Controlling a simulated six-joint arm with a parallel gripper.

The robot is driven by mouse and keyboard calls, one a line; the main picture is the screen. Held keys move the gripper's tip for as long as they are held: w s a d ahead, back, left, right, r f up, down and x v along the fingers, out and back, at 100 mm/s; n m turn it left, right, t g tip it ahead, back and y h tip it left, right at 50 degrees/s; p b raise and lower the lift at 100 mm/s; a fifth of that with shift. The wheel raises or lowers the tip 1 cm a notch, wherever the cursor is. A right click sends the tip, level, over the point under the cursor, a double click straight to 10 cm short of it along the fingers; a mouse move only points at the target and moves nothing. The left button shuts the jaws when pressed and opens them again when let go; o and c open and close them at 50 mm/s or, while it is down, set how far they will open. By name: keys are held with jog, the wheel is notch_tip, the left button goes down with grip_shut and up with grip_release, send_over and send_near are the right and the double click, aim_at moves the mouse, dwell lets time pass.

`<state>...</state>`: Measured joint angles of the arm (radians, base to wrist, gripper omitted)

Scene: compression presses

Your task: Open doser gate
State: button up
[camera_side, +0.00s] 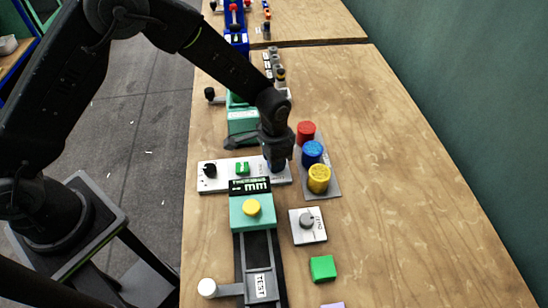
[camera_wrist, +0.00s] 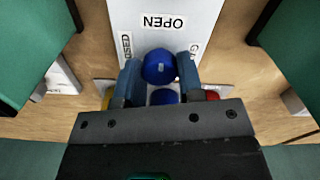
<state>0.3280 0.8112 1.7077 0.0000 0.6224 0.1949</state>
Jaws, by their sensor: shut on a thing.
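The doser gate's white plate (camera_wrist: 188,38) shows in the wrist view with an upside-down OPEN label, a sideways label at its left that seems to read CLOSED, and a partly hidden label at its right. A round blue knob (camera_wrist: 159,65) stands at the plate's near end. My gripper (camera_wrist: 159,72) is shut on the blue knob, one finger on each side. In the side view my gripper (camera_side: 276,160) reaches down at the right end of a white panel (camera_side: 225,182); the knob is mostly hidden there.
Red (camera_side: 306,130), blue (camera_side: 312,150) and yellow (camera_side: 319,176) cylinders stand just right of my gripper. A teal device with a yellow button (camera_side: 252,208) stands in front. A grey dial (camera_side: 306,220) and green cube (camera_side: 322,267) lie nearer. The table's right side is clear.

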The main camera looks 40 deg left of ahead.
dwell(0.5)
jog(key=o, duration=0.9)
notch_tip(320, 180, up, 14)
jog(key=shift+f, duration=0.1)
